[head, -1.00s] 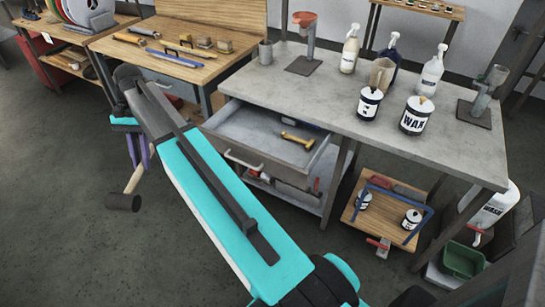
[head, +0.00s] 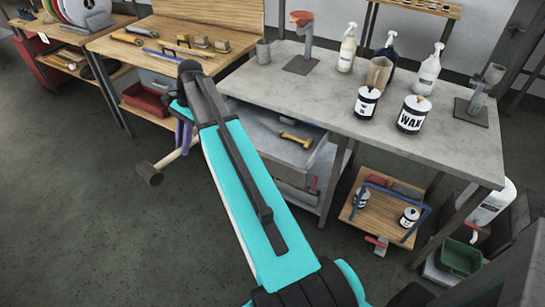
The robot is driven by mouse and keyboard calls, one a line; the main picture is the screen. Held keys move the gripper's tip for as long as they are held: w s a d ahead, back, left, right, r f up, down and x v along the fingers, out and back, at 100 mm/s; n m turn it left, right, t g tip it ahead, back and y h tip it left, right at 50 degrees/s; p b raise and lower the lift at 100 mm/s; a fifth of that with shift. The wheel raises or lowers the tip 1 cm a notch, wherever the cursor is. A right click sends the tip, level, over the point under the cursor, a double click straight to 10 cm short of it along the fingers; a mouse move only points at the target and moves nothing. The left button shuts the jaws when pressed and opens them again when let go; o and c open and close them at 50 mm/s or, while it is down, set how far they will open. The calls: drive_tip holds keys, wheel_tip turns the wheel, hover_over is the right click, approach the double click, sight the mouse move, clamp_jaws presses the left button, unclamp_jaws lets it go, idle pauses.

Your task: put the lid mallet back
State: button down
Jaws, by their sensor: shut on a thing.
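The mallet, with a dark round head (head: 149,173) and a pale wooden handle (head: 176,156), hangs out to the left of my arm over the grey floor. My gripper (head: 184,138) is shut on the handle; the forearm partly hides the gripper and the grip itself. The grey drawer (head: 271,146) under the metal bench is open, to the right of my gripper. A small yellow-handled hammer (head: 295,140) lies in it. My forearm covers the drawer's left part.
The metal bench (head: 345,115) holds wax cans (head: 414,114), spray bottles (head: 429,72) and a cup (head: 263,51). A wooden bench (head: 185,62) with tools stands behind, a red bin (head: 147,99) on its lower shelf. Floor at left is clear.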

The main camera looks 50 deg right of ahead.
drive_tip(key=s+d+f+m+t+h, duration=0.1)
drive_tip(key=s+d+m, duration=0.4)
drive_tip(key=d, duration=0.5)
drive_tip(key=s+d+f+m+t+h, duration=0.1)
drive_tip(key=s+d+m, duration=0.4)
drive_tip(key=d, duration=0.6)
drive_tip(key=s+d+f+m+t+h+p, duration=0.1)
drive_tip(key=s+d+m, duration=0.4)
drive_tip(key=d, duration=0.6)
wheel_tip(320, 180, down, 2)
drive_tip(key=shift+f+m+t, duration=0.15)
drive_tip(key=shift+m+t, duration=0.35)
drive_tip(key=shift+t, duration=0.4)
drive_tip(key=shift+s+f, duration=0.1)
drive_tip(key=shift+f, duration=0.05)
drive_tip(key=shift+d+f+p, duration=0.1)
drive_tip(key=shift+f+p, duration=0.8)
drive_tip(key=shift+f, duration=2.1)
drive_tip(key=shift+f+p, duration=0.5)
drive_tip(key=shift+f, duration=1.35)
drive_tip(key=c, duration=1.6)
unclamp_jaws()
